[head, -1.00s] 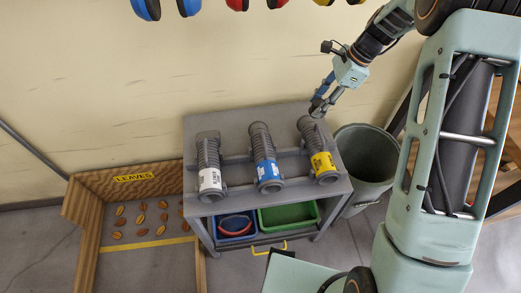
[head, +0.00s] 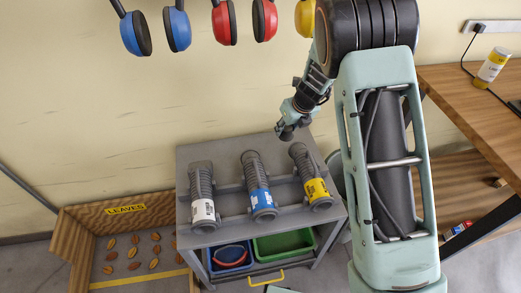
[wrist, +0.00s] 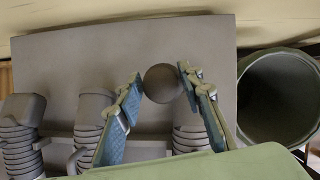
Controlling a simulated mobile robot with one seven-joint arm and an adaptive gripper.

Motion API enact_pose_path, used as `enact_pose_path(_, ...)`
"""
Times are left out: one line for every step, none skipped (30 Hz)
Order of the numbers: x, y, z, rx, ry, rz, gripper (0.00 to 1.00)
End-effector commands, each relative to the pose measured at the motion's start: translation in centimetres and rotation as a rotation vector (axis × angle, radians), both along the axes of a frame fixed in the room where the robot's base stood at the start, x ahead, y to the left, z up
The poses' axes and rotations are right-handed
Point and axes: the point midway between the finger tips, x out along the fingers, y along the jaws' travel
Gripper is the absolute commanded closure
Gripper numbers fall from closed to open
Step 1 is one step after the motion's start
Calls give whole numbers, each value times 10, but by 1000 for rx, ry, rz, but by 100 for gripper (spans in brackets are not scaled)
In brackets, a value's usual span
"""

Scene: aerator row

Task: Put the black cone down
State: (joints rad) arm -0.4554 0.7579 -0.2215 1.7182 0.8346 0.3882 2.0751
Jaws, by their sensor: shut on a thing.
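My gripper (wrist: 161,82) is shut on a dark, round-looking thing, the black cone (wrist: 163,84), held between its two fingertips in the wrist view. Only a round face of it shows there, so its cone shape and tilt cannot be told. In the head view my gripper (head: 287,130) is over the back right part of the grey cart top (head: 228,151), behind the ribbed cylinder with the yellow label (head: 317,190). The cone cannot be made out clearly there. Whether it touches the cart top cannot be told.
Ribbed cylinders with a white label (head: 203,210) and a blue label (head: 261,199) lie left on the cart. A blue bin (head: 230,258) and a green bin (head: 285,245) sit below. A round green-grey bin (wrist: 278,97) stands right. The cart's back strip looks clear.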

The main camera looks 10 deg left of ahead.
Motion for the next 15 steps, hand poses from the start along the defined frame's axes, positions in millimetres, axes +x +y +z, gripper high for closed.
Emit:
enact_pose_path(1,15,-7,-2,0,6,89)
enact_pose_path(1,22,-10,-2,1,6,89)
enact_pose_path(2,32,-14,-2,0,7,89)
enact_pose_path(2,39,-18,-2,0,6,89)
enact_pose_path(3,43,-26,-3,1,4,89)
enact_pose_path(4,49,-35,-3,3,3,89)
enact_pose_path(4,53,-40,-2,2,2,89)
enact_pose_path(4,57,-45,-2,2,2,89)
enact_pose_path(6,62,-50,-2,0,3,89)
enact_pose_path(6,65,-54,-2,1,3,89)
enact_pose_path(6,68,-57,-2,0,3,89)
enact_pose_path(7,71,-60,-1,0,2,89)
enact_pose_path(7,73,-62,0,0,1,89)
enact_pose_path(7,74,-64,-1,1,1,89)
enact_pose_path(7,75,-65,-1,1,1,89)
